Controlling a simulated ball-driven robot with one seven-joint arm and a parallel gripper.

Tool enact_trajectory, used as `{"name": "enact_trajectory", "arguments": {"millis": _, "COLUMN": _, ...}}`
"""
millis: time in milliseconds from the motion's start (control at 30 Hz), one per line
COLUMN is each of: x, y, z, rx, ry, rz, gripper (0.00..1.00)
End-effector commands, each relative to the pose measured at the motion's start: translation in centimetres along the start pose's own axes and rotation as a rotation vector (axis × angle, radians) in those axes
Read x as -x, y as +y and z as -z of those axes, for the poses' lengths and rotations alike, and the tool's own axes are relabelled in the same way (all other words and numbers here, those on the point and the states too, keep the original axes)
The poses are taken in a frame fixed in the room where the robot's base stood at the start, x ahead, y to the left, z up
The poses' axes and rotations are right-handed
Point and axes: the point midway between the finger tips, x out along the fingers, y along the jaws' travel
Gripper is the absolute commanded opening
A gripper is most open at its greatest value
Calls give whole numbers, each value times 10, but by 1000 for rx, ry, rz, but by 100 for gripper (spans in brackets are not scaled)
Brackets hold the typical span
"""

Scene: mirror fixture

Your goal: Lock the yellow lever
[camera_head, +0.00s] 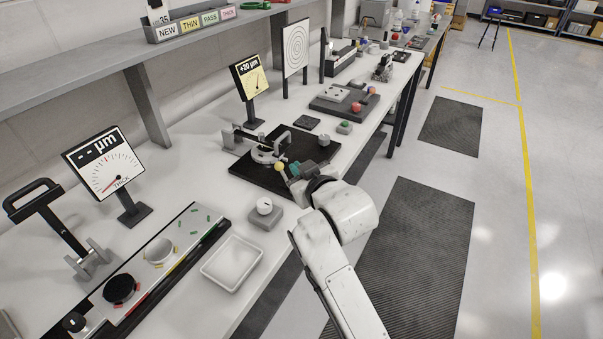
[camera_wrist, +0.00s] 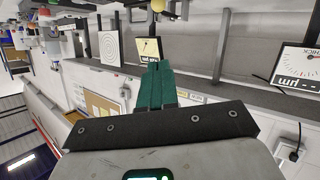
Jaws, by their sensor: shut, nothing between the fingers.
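The yellow lever's round knob (camera_head: 279,167) shows at the front of a metal fixture (camera_head: 266,151) on a black base plate (camera_head: 250,177). The knob also shows at the top edge of the wrist view (camera_wrist: 158,5), beyond the fingertips. My gripper (camera_head: 294,168) has teal fingers and is just right of the knob in the head view. In the wrist view my gripper (camera_wrist: 154,68) has its fingers together, with nothing between them. I cannot tell whether the fingertips touch the lever. My gripper and wrist hide part of the plate's right side.
A gauge display reading +20 µm (camera_head: 250,78) stands behind the fixture. A grey block with a white knob (camera_head: 265,213) and a white tray (camera_head: 232,263) are nearer. A small block with a green button (camera_head: 344,127) lies beyond. Dark mats cover floor to the right.

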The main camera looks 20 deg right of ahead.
Motion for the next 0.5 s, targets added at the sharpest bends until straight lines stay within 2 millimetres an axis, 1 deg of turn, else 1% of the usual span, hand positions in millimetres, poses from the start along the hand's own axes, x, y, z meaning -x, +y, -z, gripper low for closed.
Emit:
{"name": "enact_trajectory", "arguments": {"millis": 100, "x": 12, "y": -1, "z": 3, "rx": 0, "ry": 0, "rz": 0, "gripper": 0}}
{"name": "enact_trajectory", "arguments": {"millis": 200, "x": 18, "y": -1, "z": 5, "rx": 1, "ry": 1, "rz": 0, "gripper": 0}}
{"name": "enact_trajectory", "arguments": {"millis": 500, "x": 20, "y": -1, "z": 6, "rx": 1, "ry": 0, "rz": 0, "gripper": 0}}
